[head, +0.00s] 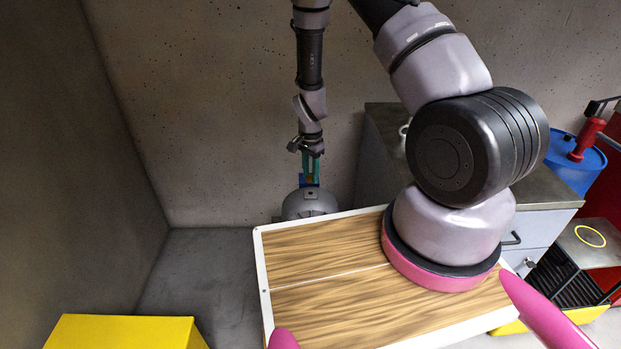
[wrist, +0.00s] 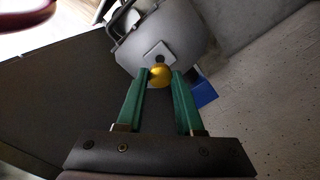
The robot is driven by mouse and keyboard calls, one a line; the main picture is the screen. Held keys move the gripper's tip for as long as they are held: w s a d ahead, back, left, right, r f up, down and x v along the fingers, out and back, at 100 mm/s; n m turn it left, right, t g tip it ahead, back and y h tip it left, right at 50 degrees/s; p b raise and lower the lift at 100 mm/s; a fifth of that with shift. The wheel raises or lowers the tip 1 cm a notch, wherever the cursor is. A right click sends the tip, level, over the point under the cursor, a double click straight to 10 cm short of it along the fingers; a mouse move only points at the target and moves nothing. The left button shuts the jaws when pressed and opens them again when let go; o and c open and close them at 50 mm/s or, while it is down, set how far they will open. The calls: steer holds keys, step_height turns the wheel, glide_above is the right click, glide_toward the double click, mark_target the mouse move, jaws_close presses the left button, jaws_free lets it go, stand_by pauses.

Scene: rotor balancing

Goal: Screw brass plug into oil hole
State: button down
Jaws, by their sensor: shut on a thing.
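My gripper (wrist: 160,82) has two green fingers and is shut on the brass plug (wrist: 160,74), a round yellow piece at the fingertips in the wrist view. Just beyond the plug is a dark round hole (wrist: 160,58) in a light square plate on a grey rounded housing (wrist: 185,35). The plug appears close to the hole; I cannot tell whether it touches it. In the head view my gripper (head: 311,180) points down over the grey housing (head: 309,204), whose top shows a small dark spot. The plug is too small to make out clearly there.
A wood-topped surface with a white rim (head: 258,262) is in front of the housing, with my arm's base on it. A grey cabinet (head: 540,190) and a blue drum (head: 575,172) stand at right. A yellow box (head: 125,332) is at lower left. A concrete wall is behind.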

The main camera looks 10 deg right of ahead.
stand_by(0.4)
steer(key=shift+r+n, duration=0.4)
steer(key=shift+n, duration=0.6)
steer(key=shift+r+n, duration=0.1)
steer(key=shift+n, duration=0.3)
steer(key=shift+f, duration=2.65)
steer(key=shift+n, duration=0.3)
